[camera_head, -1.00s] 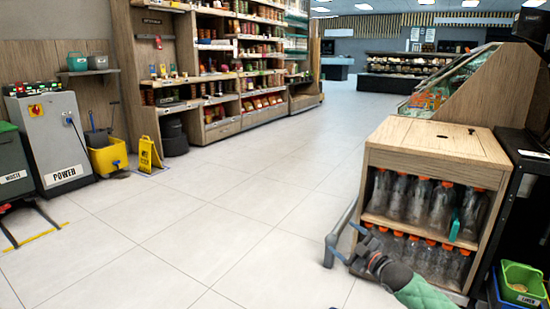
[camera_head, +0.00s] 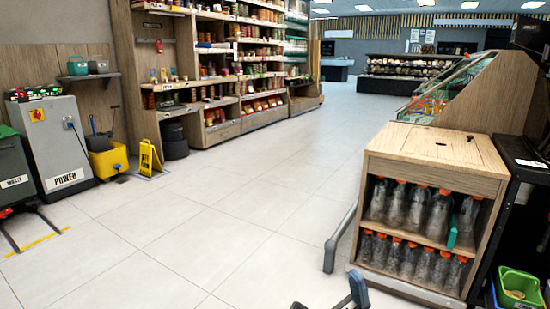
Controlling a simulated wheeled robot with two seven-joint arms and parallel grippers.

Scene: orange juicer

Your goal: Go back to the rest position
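My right gripper (camera_head: 330,299) shows only in part at the bottom edge of the head view, in front of the wooden cabinet. My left gripper and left arm are not in view.
The wooden cabinet (camera_head: 437,146) holds orange-capped bottles; a bent grey tube (camera_head: 338,238) stands beside it. A green bin (camera_head: 519,284) is at lower right. Waste bin (camera_head: 14,165), POWER box (camera_head: 55,140) and yellow sign (camera_head: 149,158) are left. Middle floor is clear.

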